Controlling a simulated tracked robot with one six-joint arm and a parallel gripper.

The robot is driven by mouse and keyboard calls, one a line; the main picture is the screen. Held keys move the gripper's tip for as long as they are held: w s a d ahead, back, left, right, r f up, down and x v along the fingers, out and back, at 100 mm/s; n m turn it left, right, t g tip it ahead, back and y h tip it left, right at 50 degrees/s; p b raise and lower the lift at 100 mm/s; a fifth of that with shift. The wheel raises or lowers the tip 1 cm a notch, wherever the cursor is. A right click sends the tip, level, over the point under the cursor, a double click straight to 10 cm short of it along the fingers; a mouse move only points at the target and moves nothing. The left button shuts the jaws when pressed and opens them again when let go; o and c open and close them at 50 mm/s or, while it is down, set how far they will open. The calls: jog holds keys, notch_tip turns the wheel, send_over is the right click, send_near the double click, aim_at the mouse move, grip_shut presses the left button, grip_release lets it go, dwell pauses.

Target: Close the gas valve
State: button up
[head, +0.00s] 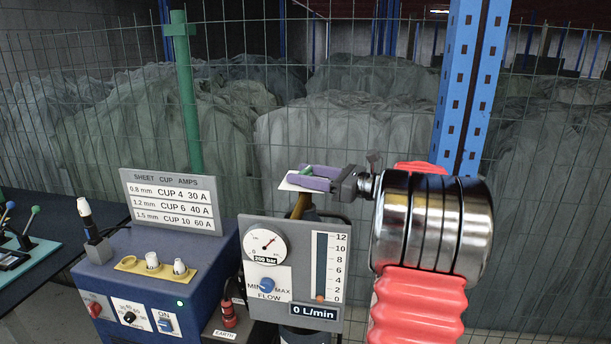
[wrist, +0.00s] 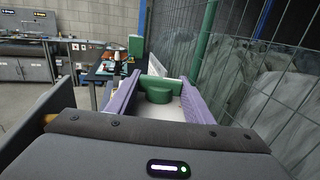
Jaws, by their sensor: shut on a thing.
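The gas valve has a green knob (head: 307,172) on top, above a brass-coloured stem (head: 299,206) behind the gauge panel. My gripper (head: 308,179), with purple fingers, comes in from the right at the height of the knob and is shut on it. A white plate lies under the knob. The fingers hide the knob's sides, and the panel hides the lower part of the valve. I cannot tell how far the knob is turned.
The gauge panel (head: 341,241) carries a 200 bar dial, a blue flow knob (head: 267,285) and a display reading 0 L/min. A blue welding unit (head: 150,262) with a cup-size sign stands to its left. A wire fence (head: 75,130) and blue post (head: 466,85) are behind.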

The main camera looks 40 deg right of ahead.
jog(key=shift+n+g+y, duration=2.5)
jog(key=shift+n+y, duration=0.2)
jog(key=shift+y, duration=0.6)
jog(key=shift+g, duration=0.3)
jog(key=o, duration=1.1)
jog(key=shift+c, duration=0.2)
jog(key=shift+v, duration=3.7)
jog(key=shift+f, duration=0.15)
jog(key=shift+c, duration=0.2)
